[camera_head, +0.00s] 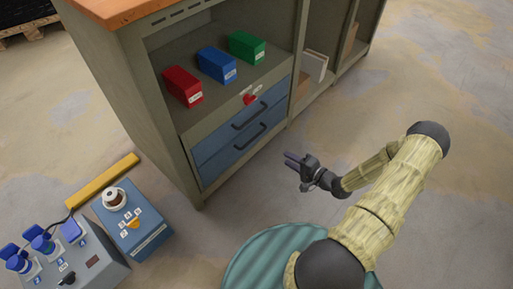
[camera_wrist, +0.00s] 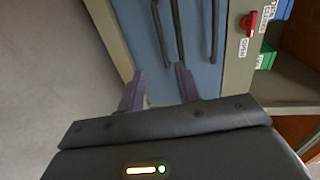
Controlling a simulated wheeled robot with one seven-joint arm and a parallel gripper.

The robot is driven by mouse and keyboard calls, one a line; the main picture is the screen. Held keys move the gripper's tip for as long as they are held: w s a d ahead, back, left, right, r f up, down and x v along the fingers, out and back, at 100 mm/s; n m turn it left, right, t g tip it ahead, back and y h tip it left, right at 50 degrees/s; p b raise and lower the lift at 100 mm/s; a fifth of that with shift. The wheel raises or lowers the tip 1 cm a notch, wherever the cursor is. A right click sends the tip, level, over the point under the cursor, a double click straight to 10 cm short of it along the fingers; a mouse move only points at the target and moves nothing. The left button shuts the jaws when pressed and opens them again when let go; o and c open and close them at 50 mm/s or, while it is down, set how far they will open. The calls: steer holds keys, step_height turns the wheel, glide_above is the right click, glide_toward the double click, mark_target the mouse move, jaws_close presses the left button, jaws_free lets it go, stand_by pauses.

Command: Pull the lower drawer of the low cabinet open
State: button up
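The low cabinet (camera_head: 185,165) has two blue drawers, both closed flush with its front. The upper drawer has a dark bar handle (camera_head: 250,116). The lower drawer (camera_head: 215,168) has a similar dark handle (camera_head: 250,137) below it. My gripper (camera_head: 288,158) is in front of the cabinet, to the right of the lower handle and apart from it. In the wrist view my gripper (camera_wrist: 160,88) is open and empty, its two fingers pointing towards the blue fronts. Dark handle bars (camera_wrist: 178,32) show beyond the fingertips.
A red switch (camera_head: 250,98) with labels sits above the drawers. Red (camera_head: 183,86), blue (camera_head: 216,65) and green (camera_head: 246,46) boxes stand on the shelf above. A blue control box (camera_head: 150,240) stands at lower left. The floor before the drawers is clear.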

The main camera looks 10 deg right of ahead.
steer(key=shift+w+a, duration=0.1)
steer(key=b+x, duration=0.8)
steer(key=x, duration=0.9)
steer(key=shift+w, duration=0.1)
jaws_close()
